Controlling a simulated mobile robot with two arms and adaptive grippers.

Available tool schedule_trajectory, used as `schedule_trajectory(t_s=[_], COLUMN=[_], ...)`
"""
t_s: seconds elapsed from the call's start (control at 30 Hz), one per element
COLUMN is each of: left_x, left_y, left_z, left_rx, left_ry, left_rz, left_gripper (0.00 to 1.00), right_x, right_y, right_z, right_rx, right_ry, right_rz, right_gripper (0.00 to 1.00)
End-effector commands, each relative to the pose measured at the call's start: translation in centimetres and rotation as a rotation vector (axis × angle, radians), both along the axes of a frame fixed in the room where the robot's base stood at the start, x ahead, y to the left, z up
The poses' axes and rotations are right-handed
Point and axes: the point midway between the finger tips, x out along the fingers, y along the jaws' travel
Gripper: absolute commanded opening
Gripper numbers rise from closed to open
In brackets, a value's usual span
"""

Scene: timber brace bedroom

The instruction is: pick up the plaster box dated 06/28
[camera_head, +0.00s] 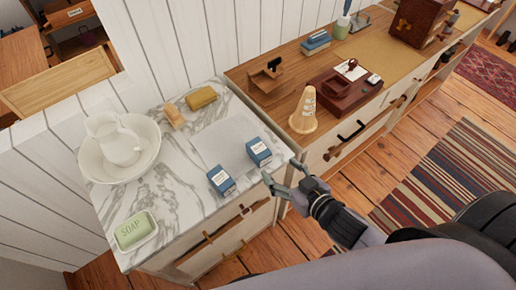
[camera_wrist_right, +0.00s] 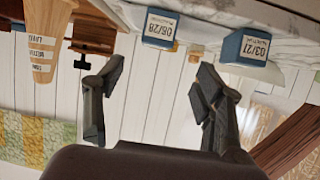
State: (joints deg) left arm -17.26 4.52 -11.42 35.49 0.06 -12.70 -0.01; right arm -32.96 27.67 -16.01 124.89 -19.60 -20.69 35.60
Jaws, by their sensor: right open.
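Two blue-and-white boxes stand near the front right of the marble washstand top. The plaster box dated 06/28 (camera_head: 259,152) is the one nearer the cone; its date reads upside down in the right wrist view (camera_wrist_right: 160,29). The other box (camera_head: 221,181) reads 03/27 in the right wrist view (camera_wrist_right: 250,48). My right gripper (camera_head: 284,175) is open and empty, just off the front right corner of the marble top, apart from both boxes. In the right wrist view its fingers (camera_wrist_right: 158,72) point toward the 06/28 box. My left gripper is not in view.
A wooden cone (camera_head: 303,112) stands on the adjoining wooden top, close to the 06/28 box. A white pitcher in a basin (camera_head: 120,147), a green soap dish (camera_head: 136,230) and a yellow sponge (camera_head: 201,97) share the marble top. A pale cloth (camera_head: 222,146) lies behind the boxes.

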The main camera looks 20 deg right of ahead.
Motion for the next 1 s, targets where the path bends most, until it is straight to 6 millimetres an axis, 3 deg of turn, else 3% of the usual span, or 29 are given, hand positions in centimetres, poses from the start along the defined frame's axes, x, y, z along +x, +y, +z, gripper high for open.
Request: schedule_trajectory(t_s=[0.3,1.0], left_x=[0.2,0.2], left_y=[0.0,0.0], left_z=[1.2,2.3], left_rx=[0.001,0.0], left_ry=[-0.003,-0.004], left_rz=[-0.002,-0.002], left_gripper=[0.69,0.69], right_x=[5.6,11.5], right_y=[1.5,2.6], right_z=[-2.1,-5.7], right_rx=[0.0,0.001], right_ry=[-0.002,-0.001], right_rz=[-0.001,0.0], right_gripper=[0.63,0.63])
